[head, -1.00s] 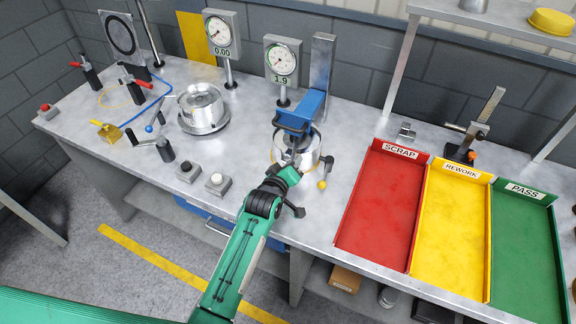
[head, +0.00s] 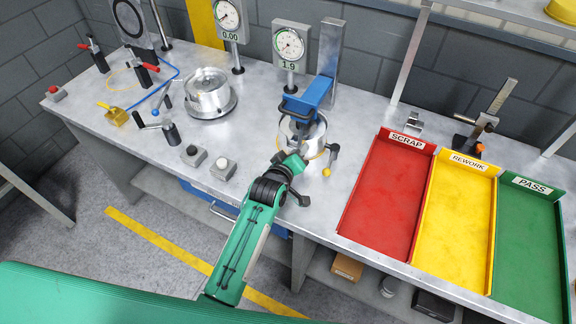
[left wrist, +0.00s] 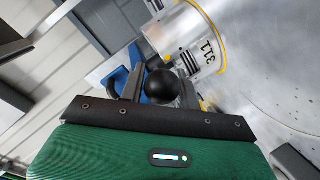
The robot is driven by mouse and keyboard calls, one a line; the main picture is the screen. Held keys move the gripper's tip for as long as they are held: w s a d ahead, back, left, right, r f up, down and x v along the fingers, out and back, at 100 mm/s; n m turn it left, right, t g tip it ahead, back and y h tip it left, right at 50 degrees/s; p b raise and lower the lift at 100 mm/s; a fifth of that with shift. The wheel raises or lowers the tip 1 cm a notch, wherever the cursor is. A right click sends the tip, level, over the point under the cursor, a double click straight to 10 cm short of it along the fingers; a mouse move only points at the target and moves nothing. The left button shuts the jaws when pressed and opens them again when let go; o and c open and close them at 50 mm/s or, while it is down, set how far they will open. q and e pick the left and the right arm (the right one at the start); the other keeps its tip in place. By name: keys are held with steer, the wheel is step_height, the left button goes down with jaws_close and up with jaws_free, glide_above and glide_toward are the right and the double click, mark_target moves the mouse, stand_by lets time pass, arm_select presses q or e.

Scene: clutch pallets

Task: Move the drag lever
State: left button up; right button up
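A black ball knob (left wrist: 161,86) shows in the left wrist view, close in front of my left gripper and between its two grey fingers. Whether the fingers press on it is not clear. A silver clutch drum (left wrist: 195,45) marked 311, with a yellow ring, is just beyond it. In the head view my left gripper (head: 294,158) is at the front of this drum (head: 312,137), under a blue arm (head: 308,97), and hides the knob. My right gripper is not in view.
A dial gauge (head: 290,45) reading 1.9 stands behind the drum. Red (head: 385,205), yellow (head: 452,222) and green (head: 525,240) trays lie to the right.

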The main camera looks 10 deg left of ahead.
arm_select(q)
steer(key=b+v, duration=0.3)
steer(key=v, duration=1)
steer(key=shift+d, duration=0.1)
